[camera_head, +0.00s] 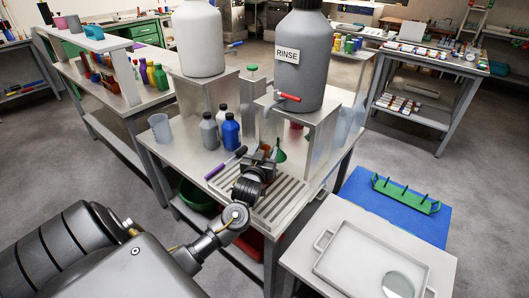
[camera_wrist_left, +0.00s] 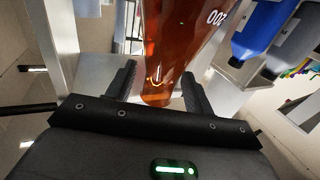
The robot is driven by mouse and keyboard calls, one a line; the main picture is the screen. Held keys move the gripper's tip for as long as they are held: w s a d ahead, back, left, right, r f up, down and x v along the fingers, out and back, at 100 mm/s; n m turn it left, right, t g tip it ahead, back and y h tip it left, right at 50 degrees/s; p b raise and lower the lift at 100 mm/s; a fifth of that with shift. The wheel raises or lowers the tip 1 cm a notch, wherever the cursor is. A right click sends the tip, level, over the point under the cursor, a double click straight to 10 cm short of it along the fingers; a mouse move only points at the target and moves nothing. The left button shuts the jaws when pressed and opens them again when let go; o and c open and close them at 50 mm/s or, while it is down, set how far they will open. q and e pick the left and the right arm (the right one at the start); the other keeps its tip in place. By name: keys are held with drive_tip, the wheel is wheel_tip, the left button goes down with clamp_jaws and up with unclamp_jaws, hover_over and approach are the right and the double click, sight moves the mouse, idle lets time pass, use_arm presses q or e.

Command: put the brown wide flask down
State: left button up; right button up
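The brown wide flask (camera_wrist_left: 178,40) shows in the left wrist view as amber, see-through glass with white marks. Its narrow end lies between the two dark fingers of my left gripper (camera_wrist_left: 160,84), which look shut on it. In the head view my left gripper (camera_head: 262,158) is low over the slatted metal drip tray (camera_head: 272,198) at the front of the bench. My right gripper is not in view.
A grey RINSE tank (camera_head: 303,62) with a red-handled tap stands on a metal stand behind the gripper. A blue bottle (camera_head: 231,131), a grey bottle (camera_head: 209,131) and a clear beaker (camera_head: 160,129) stand to the left. A green funnel (camera_head: 281,151) is close by.

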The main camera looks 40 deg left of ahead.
use_arm(q)
drive_tip(key=shift+f, duration=0.1)
drive_tip(key=shift+s, duration=0.15)
drive_tip(key=v, duration=1.1)
drive_tip(key=shift+s, duration=0.4)
